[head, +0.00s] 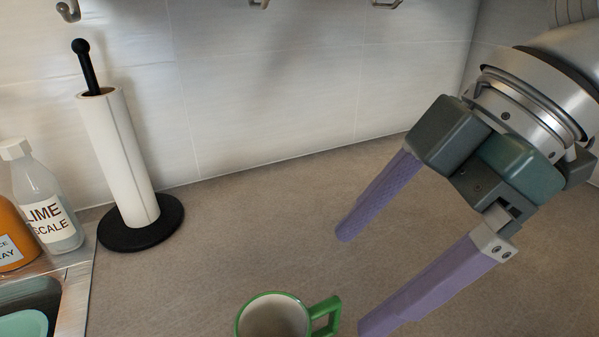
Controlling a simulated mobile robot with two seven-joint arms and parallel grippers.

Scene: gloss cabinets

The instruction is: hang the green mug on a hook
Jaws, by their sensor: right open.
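The green mug (274,316) stands upright on the counter at the bottom edge of the head view. Its inside is pale, and its green handle (326,314) points right. The lower part of the mug is cut off by the picture edge. My right gripper (352,283) is open and empty, with its purple fingers spread, to the right of the mug and near its handle. Hooks show on the wall at the top: a left one (68,11), a middle one (259,4) and a right one (386,4), the last two partly cut off. My left gripper is not in view.
A paper towel roll on a black stand (121,155) stands at the back left. A lime scale bottle (45,205) and an orange spray bottle (14,240) stand at the left, by a sink edge (75,300). The counter (250,220) between roll and gripper is clear.

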